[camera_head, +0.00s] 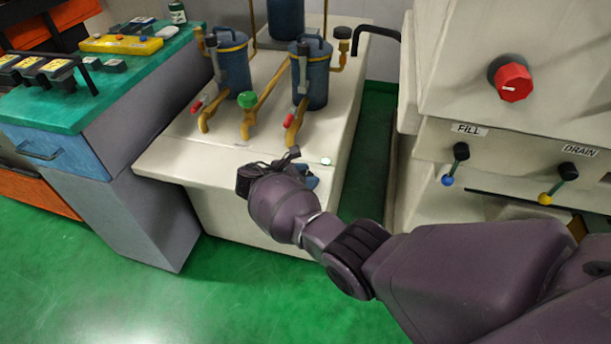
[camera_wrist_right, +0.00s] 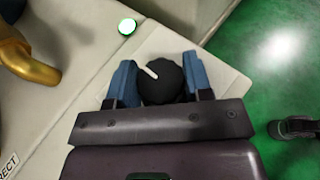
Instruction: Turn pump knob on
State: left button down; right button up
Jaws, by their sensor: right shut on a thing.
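The pump knob (camera_wrist_right: 163,84) is black and round with a white pointer mark. In the right wrist view it sits on a pale plate, between the two blue fingers of my right gripper (camera_wrist_right: 160,66). The gripper is shut on the knob, one finger on each side. The pointer mark is tilted toward the upper left. In the head view my right gripper (camera_head: 304,176) is at the front edge of the pale pump unit (camera_head: 190,160), and my wrist hides the knob. A small round lamp (camera_wrist_right: 127,26), lit green, lies beside the knob; it also shows in the head view (camera_head: 326,161). My left gripper is not in view.
Blue filter canisters (camera_head: 312,80) with yellow pipes and a green valve handle (camera_head: 247,100) stand on the unit. At right, a machine carries a red knob (camera_head: 513,82) and FILL and DRAIN levers. A teal-topped bench (camera_head: 140,78) stands left. Green floor is open in front.

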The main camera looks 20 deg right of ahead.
jog(key=shift+s+f, duration=0.1)
dwell(0.3)
jog(key=o, duration=0.9)
jog(key=shift+a, duration=0.1)
jog(key=shift+a+r, duration=0.3)
jog(key=v, duration=1)
jog(key=shift+p, duration=0.4)
